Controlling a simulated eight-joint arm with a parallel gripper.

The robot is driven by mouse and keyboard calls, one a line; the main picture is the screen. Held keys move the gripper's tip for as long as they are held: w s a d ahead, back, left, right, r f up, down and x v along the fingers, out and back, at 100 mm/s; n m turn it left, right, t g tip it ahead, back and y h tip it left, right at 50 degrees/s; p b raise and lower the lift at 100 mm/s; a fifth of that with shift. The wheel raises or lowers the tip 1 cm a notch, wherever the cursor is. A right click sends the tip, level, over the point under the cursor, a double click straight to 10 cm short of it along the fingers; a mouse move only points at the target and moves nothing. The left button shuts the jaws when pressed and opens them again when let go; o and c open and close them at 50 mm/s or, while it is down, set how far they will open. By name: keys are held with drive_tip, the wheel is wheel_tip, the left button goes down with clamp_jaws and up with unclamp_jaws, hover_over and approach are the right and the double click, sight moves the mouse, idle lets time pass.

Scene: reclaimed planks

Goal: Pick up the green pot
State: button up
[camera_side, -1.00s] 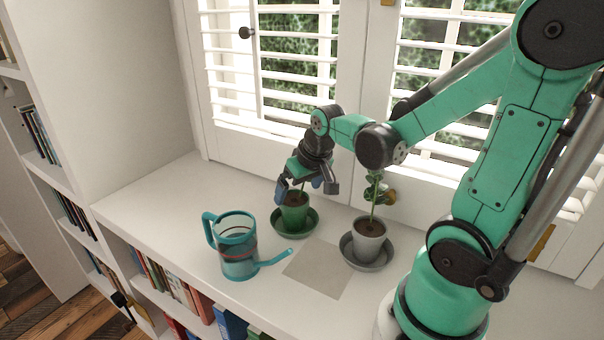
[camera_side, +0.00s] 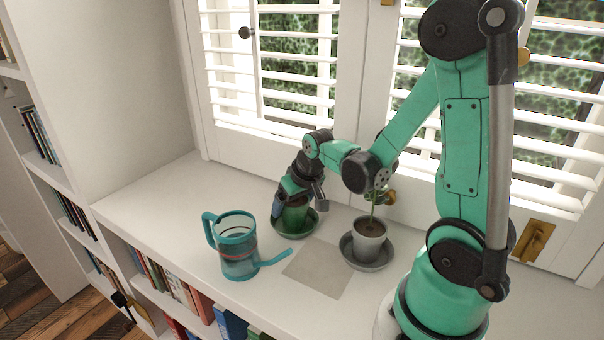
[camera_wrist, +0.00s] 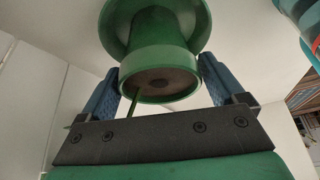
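The green pot (camera_side: 294,216) is small and stands upright on a green saucer (camera_side: 311,222) on the white shelf. My gripper (camera_side: 298,206) is lowered over it, with one finger on each side. In the wrist view the green pot (camera_wrist: 160,62) sits between the blue fingertips of my gripper (camera_wrist: 160,68), its soil and a thin stem showing. The fingers are spread and very close to the rim; firm contact is not clear. The green saucer (camera_wrist: 117,25) shows behind the pot. In the side view the gripper hides the plant and much of the pot.
A grey pot (camera_side: 369,240) with a plant stands on a grey saucer (camera_side: 348,252) to the right. A clear teal watering can (camera_side: 238,247) stands at the front left. A grey square (camera_side: 314,270) lies bare in front. Shuttered windows (camera_side: 300,70) back the shelf.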

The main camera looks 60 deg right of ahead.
drive_tip(key=c, duration=1.2)
drive_tip(key=shift+o, duration=0.2)
drive_tip(key=shift+r, duration=0.1)
wheel_tip(320, 180, up, 23)
wheel_tip(320, 180, down, 20)
drive_tip(key=m+h, duration=0.1)
drive_tip(key=m, duration=0.2)
drive_tip(key=shift+r+m+g, duration=0.15)
drive_tip(key=shift+m+g, duration=0.25)
drive_tip(key=shift+f, duration=1.45)
